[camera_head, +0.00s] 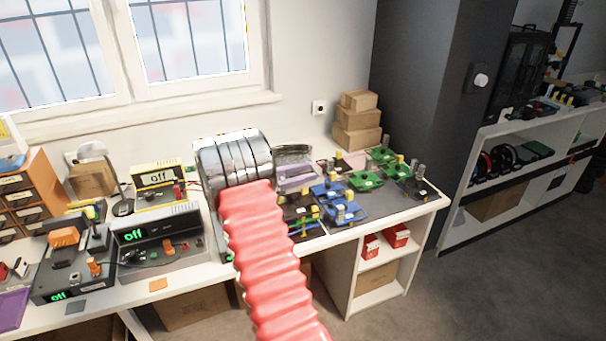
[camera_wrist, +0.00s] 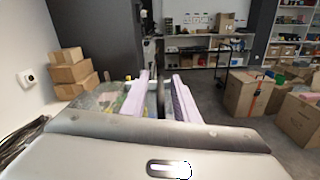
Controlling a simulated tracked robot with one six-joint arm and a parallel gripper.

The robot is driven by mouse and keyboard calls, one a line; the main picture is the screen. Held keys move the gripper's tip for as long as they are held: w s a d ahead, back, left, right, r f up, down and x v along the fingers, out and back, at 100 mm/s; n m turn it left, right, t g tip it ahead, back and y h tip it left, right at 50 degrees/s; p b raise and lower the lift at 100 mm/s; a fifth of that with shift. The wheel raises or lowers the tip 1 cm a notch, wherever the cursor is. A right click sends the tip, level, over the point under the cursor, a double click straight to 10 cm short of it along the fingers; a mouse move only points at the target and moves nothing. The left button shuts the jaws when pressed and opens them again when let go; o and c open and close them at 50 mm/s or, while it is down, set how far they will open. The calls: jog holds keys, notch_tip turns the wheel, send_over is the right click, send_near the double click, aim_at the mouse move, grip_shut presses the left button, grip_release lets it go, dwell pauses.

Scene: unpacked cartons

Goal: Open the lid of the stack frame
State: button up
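My gripper (camera_wrist: 160,76) shows in the wrist view as two pale lilac fingers standing apart, with a gap between them and nothing clearly held. In the head view its lilac fingers (camera_head: 296,178) point right, low over or beside the circuit boards on the bench. No stack frame lid can be made out with certainty. A silver ribbed, rounded body (camera_head: 234,158) stands at the end of my red sleeve; I cannot tell whether it is part of my arm. A dark edge with green shows below it, mostly hidden by the sleeve.
Blue boards (camera_head: 342,208) and green boards (camera_head: 365,180) lie on the white bench (camera_head: 425,207). Brown cartons (camera_head: 357,125) are stacked against the wall. Instruments reading "off" (camera_head: 155,240) crowd the left. Grey floor is open at right. Large open cartons (camera_wrist: 247,92) stand on it.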

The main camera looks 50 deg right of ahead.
grip_shut()
dwell(0.6)
